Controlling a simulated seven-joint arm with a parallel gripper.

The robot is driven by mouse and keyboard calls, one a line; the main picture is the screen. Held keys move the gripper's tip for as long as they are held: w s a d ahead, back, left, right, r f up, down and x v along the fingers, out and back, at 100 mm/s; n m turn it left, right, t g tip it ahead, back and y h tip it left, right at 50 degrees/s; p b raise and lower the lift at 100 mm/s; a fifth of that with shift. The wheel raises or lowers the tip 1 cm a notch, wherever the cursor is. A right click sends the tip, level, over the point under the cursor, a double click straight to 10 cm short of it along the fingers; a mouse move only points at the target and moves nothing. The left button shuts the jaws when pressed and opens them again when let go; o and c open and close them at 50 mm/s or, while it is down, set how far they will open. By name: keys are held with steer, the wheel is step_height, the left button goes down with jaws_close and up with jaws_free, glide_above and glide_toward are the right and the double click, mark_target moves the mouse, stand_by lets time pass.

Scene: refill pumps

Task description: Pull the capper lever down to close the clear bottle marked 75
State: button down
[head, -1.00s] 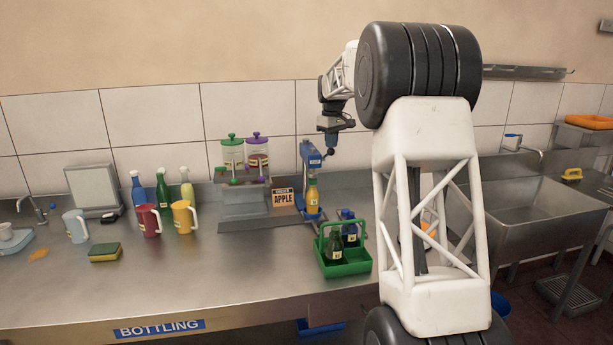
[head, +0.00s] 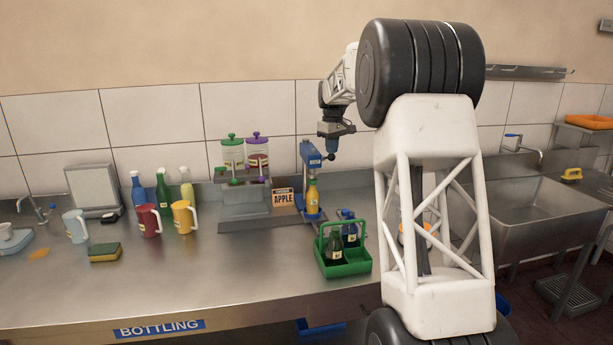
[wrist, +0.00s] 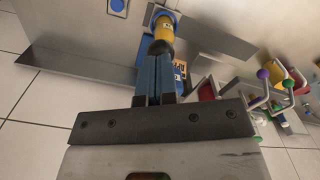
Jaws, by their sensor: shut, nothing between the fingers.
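The blue capper (head: 309,157) stands at the back of the steel counter, its lever ending in a dark ball knob (head: 330,157) on the right. A clear bottle with orange-yellow contents (head: 312,193) stands upright in the capper; its label is too small to read. My gripper (head: 332,148) points down just above the knob, with its fingers shut and empty. In the wrist view the shut blue fingers (wrist: 155,62) point at the dark knob (wrist: 160,47), with the bottle (wrist: 163,30) beyond. I cannot tell whether fingertips and knob touch.
A green carrier (head: 344,262) with small bottles stands in front of the capper. An "APPLE" sign (head: 283,197) and jar dispensers (head: 244,153) are to its left. Mugs (head: 183,216) and a sponge (head: 105,252) are farther left. The front middle counter is clear.

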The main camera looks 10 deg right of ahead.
mark_target(332, 158)
steer(key=shift+f, duration=0.2)
steer(key=shift+s+f, duration=0.25)
steer(key=shift+f, duration=0.65)
steer(key=shift+s+f, duration=0.15)
steer(key=shift+f, duration=0.6)
